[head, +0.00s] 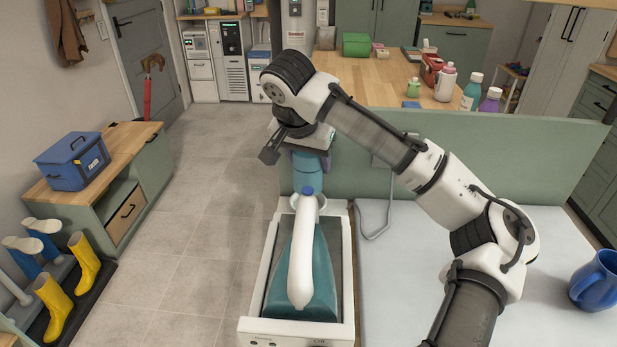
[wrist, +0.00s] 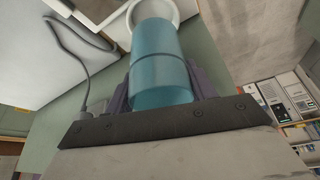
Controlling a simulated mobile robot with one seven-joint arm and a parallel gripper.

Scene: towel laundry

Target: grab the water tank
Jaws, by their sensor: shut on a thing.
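The water tank (head: 308,172) is a teal, translucent cylinder at the far end of a steam iron (head: 315,270). The iron, white and teal, rests on a white-framed base (head: 345,300). My gripper (head: 311,163) reaches down over the tank from behind it. In the wrist view the teal tank (wrist: 160,75) sits between the two purple-grey fingers of my gripper (wrist: 160,90), which are shut on it. The tank's upper end meets a white round part in that view. Whether the tank is still joined to the iron I cannot tell.
A green panel (head: 480,160) stands behind the white table surface (head: 410,290). A grey cord (head: 375,237) hangs beside the base. A blue mug (head: 597,282) stands at the right edge. Bottles (head: 446,83) stand on the wooden counter behind.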

